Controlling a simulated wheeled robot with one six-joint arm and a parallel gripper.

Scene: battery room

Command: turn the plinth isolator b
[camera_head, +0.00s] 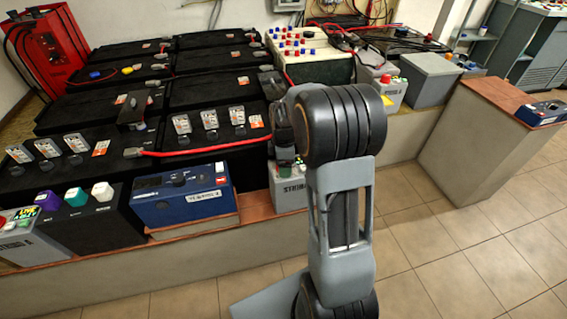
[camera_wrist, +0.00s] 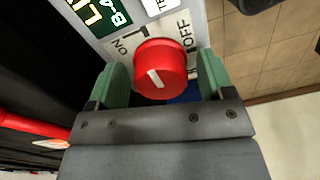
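The isolator's red round knob (camera_wrist: 166,62) shows in the wrist view, with a short white mark slanting on its face. Behind it is a pale plate (camera_wrist: 200,30) with ON on the left and OFF on the upper right. My gripper (camera_wrist: 163,78) has its two green fingers either side of the knob. A narrow gap shows between the knob and the right finger, so it is open around it. In the head view, a grey box marked STRIN... (camera_head: 291,190) stands on the plinth edge. My arm hides its right side and any knob there.
Black batteries (camera_head: 75,160) with a red cable (camera_head: 200,150) fill the plinth behind. The tiled floor at the right is clear.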

